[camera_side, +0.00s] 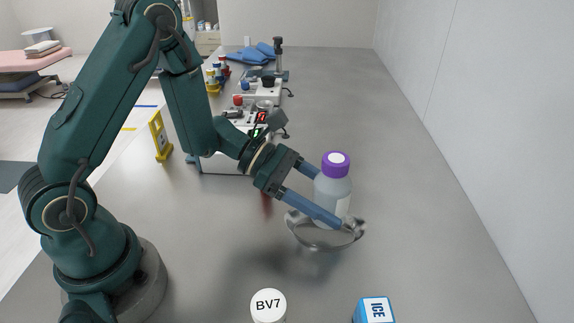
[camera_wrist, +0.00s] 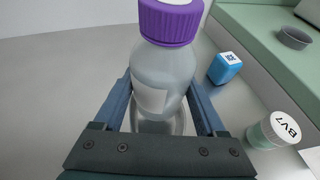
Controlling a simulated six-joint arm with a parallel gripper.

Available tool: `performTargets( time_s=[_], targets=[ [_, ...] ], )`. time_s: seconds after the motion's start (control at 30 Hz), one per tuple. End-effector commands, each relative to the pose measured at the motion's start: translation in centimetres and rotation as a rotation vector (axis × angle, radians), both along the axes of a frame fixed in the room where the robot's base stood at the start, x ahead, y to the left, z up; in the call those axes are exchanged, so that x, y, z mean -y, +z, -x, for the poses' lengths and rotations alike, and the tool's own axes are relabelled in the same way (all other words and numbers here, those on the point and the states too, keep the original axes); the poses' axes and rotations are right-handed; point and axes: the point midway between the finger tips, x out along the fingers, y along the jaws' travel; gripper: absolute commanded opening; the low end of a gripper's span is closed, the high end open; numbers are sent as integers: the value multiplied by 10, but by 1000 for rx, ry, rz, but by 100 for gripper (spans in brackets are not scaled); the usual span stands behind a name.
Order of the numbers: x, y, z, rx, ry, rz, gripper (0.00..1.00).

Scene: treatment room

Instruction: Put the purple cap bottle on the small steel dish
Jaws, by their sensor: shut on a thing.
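The purple cap bottle (camera_side: 333,187) is a clear bottle with a pale label, held upright between the blue fingers of my gripper (camera_side: 330,198). In the wrist view the bottle (camera_wrist: 163,75) stands between both fingers of my gripper (camera_wrist: 165,100), which is shut on it. The small steel dish (camera_side: 302,228) is a shiny dish with a wavy rim, right under the bottle in the side view.
The table's right side (camera_side: 425,190) is clear.

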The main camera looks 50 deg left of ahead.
Motion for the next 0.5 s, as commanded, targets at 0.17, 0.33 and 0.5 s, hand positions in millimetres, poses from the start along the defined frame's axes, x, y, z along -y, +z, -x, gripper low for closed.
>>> performTargets(
  time_s=[0.17, 0.33, 0.5],
  targets=[
    [1, -14, 0, -4, 1, 3, 1],
    [1, -34, 0, -3, 1, 3, 1],
    [1, -40, -1, 2, 1, 3, 1]
  ],
)
